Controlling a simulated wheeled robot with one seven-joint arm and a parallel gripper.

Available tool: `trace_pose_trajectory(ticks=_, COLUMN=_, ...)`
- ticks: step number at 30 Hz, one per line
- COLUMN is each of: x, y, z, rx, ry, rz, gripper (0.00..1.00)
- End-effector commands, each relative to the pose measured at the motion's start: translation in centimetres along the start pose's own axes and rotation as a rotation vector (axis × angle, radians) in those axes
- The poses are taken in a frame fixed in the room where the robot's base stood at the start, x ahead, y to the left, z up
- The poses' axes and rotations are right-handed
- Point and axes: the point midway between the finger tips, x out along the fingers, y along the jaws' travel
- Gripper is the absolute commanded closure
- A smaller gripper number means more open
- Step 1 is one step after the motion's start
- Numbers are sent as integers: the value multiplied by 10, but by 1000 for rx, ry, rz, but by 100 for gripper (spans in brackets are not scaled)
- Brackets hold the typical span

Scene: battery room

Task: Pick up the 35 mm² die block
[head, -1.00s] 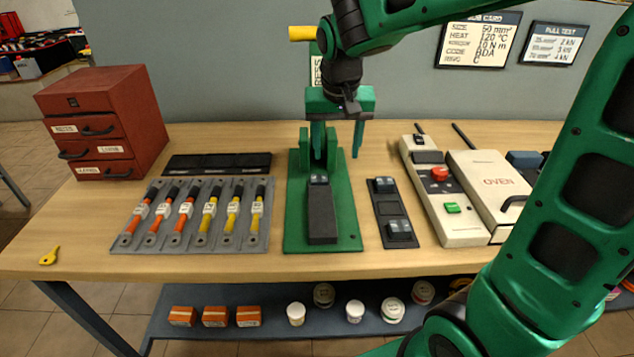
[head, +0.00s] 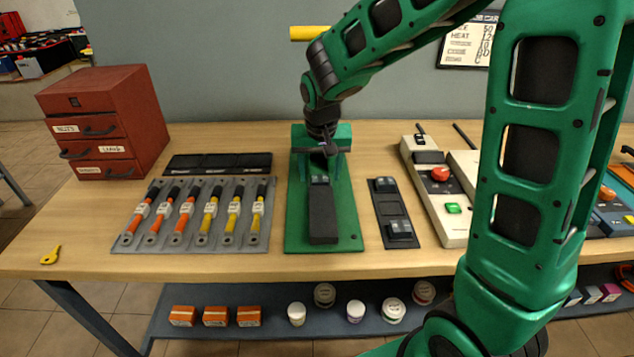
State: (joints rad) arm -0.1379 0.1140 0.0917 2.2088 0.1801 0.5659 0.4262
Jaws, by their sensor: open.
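Small dark die blocks are in view, and their size markings are too small to read, so I cannot tell which is the 35 mm² one. One die block (head: 320,180) sits in the green press (head: 349,226), at the back end of a long dark block. Two more, a rear die block (head: 385,184) and a front die block (head: 400,230), sit in a dark rack (head: 391,208) right of the press; its middle place is empty. My gripper (head: 321,168) is open and points down over the press, close above the die block there. The fingertips are hard to separate from the green press.
A grey tray (head: 125,248) of several cable lugs lies left of the press, with a red drawer cabinet (head: 105,120) behind. A device with a red button (head: 440,174) stands right of the rack.

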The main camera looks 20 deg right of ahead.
Motion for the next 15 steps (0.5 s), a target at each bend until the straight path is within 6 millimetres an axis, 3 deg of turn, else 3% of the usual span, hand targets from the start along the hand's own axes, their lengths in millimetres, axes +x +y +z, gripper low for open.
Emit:
trace_pose_trajectory(ticks=3, x=9, y=0, z=0, rx=0, ry=-2, rz=1, gripper=44)
trace_pose_trajectory(ticks=10, x=10, y=0, z=0, rx=1, ry=0, rz=0, gripper=44)
trace_pose_trajectory(ticks=11, x=10, y=0, z=0, rx=1, ry=0, rz=0, gripper=46)
trace_pose_trajectory(ticks=15, x=10, y=0, z=0, rx=1, ry=0, rz=0, gripper=80)
